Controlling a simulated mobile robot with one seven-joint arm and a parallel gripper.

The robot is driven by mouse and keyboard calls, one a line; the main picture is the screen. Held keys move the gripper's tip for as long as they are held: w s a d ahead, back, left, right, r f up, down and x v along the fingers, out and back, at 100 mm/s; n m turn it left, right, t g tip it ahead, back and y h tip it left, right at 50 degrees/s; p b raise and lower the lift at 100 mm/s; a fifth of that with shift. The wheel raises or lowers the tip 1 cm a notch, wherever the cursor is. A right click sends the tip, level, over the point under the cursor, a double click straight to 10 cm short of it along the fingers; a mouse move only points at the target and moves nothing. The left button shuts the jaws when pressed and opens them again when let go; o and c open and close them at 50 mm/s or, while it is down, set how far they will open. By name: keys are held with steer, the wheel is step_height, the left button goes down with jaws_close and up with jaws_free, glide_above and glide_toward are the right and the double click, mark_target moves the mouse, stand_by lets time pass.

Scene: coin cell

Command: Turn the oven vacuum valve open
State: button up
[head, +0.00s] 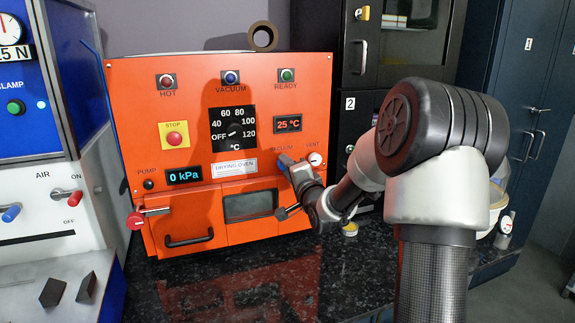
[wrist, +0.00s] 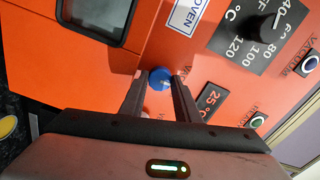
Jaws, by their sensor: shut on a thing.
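The orange drying oven (head: 135,95) stands on the dark counter. Its blue vacuum valve knob (wrist: 159,79) shows in the wrist view on the orange front. In the head view my gripper (head: 287,163) covers most of the knob, below the VACUUM label. In the wrist view the two fingers of my gripper (wrist: 160,80) sit on either side of the knob, shut on it. A small pale mark shows on the knob, but I cannot tell its turn position surely. The pressure display (head: 184,175) reads 0 kPa.
A round white-faced part (head: 315,159) under the VENT label sits just right of my gripper. The oven's window (head: 249,205) is close by. A yellow-topped jar (head: 350,229) stands on the counter (head: 215,280), which is clear in front.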

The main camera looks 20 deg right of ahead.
steer(key=shift+m, duration=0.5)
steer(key=o, duration=1)
steer(key=shift+o, duration=0.2)
steer(key=shift+f, duration=0.15)
